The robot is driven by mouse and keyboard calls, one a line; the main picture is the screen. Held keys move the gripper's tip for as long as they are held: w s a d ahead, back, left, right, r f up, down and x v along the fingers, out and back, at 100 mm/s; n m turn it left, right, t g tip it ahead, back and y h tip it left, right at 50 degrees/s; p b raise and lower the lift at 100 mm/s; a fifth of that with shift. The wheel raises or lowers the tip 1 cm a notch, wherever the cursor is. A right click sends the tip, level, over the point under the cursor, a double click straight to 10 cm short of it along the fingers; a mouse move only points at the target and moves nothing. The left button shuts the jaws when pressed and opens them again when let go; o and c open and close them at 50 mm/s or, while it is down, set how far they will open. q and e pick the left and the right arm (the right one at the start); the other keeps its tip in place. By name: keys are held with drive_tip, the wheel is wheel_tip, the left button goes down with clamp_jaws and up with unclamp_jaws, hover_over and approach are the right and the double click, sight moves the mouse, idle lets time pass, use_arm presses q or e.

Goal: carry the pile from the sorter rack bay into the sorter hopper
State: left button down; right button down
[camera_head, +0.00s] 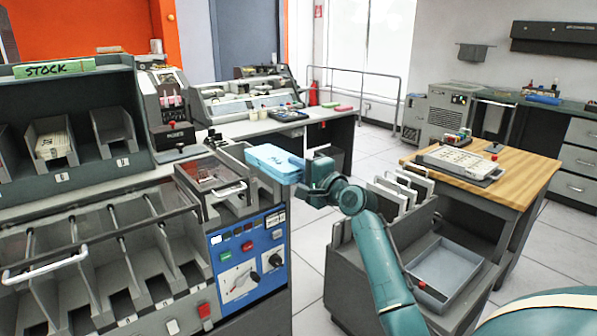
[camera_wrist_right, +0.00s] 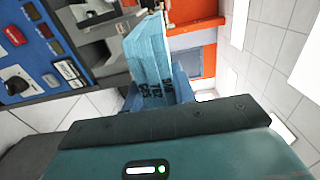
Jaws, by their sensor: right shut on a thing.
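My right gripper (camera_head: 300,178) is shut on a light-blue pile of cards (camera_head: 272,160). It holds the pile in the air above the right end of the sorter (camera_head: 188,240), beside the clear-lidded unit (camera_head: 208,174) on its top. In the right wrist view the pile (camera_wrist_right: 148,50) stands out between the fingers, with dark marks on its near edge. The hopper is not clearly told apart; a grey open-topped part (camera_head: 238,152) lies just left of the pile. The grey rack (camera_head: 340,262) with upright white dividers (camera_head: 405,185) is to the right, partly behind my arm. My left gripper is not in view.
A blue control panel (camera_head: 248,255) with knobs and buttons fronts the sorter. A green-labelled stock shelf (camera_head: 70,105) stands at the left. A wooden-topped table (camera_head: 535,170) is right of the rack. The tiled floor (camera_head: 312,235) shows between sorter and rack.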

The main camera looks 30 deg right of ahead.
sight(286, 163)
drive_tip(key=shift+w+r, duration=0.1)
drive_tip(key=shift+r, duration=0.05)
drive_tip(key=shift+w+a+b, duration=0.15)
drive_tip(key=shift+w+b, duration=0.35)
drive_tip(key=shift+w, duration=1.65)
drive_tip(key=shift+w, duration=0.1)
drive_tip(key=shift+w+a+b, duration=0.2)
drive_tip(key=shift+w+b, duration=0.85)
drive_tip(key=shift+w, duration=1.1)
drive_tip(key=w+b, duration=0.3)
drive_tip(key=shift+a, duration=0.1)
drive_tip(key=shift+w+b, duration=0.4)
drive_tip(key=shift+w, duration=0.35)
